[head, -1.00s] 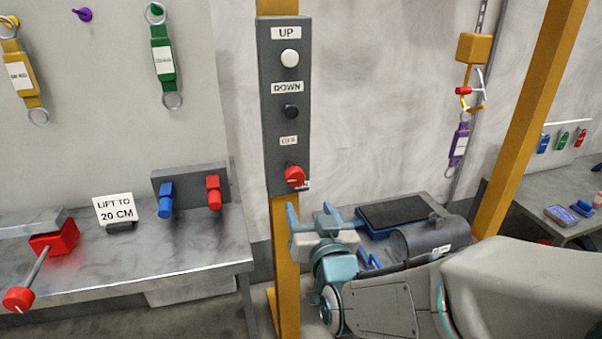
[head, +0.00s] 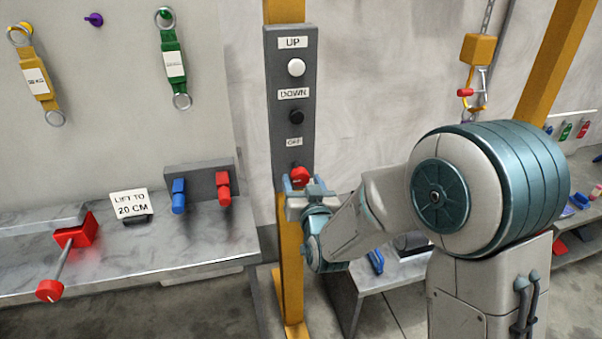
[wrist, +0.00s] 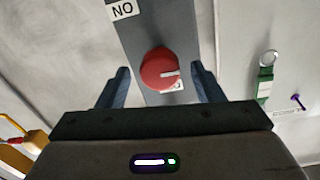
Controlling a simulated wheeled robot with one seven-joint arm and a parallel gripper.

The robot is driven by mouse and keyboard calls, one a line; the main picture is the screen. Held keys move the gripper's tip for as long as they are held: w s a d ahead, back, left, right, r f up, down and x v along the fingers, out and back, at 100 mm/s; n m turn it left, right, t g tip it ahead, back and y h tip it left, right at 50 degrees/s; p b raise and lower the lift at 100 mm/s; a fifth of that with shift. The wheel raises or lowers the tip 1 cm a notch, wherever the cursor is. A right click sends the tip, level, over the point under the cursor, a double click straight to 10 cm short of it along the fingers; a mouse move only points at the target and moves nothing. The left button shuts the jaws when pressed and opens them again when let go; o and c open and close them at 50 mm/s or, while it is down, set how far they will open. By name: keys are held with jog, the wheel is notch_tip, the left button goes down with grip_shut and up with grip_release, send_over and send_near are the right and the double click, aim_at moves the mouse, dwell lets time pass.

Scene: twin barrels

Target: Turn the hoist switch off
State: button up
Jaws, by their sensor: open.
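The hoist switch is a red round knob (head: 300,174) low on the grey control panel (head: 284,100), under a small label (head: 293,142) that seems to read OFF. My gripper (head: 299,183) is open at the knob in the head view and hides part of it. In the wrist view the knob (wrist: 160,69) lies between the two open fingers (wrist: 161,84), with a gap on each side. A white mark on it points right there. A label reading NO, likely ON upside down, shows at the upper left; another is partly hidden by the knob.
A white UP button (head: 296,67) and a black DOWN button (head: 296,116) are above the knob. The panel is on a yellow post (head: 290,260). A bench (head: 180,240) with blue and red handles is at left, and a low table stands behind my arm.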

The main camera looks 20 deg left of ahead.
jog(key=shift+x, duration=1.3)
jog(key=shift+s, duration=0.1)
jog(key=c, duration=1)
jog(key=shift+o, duration=0.2)
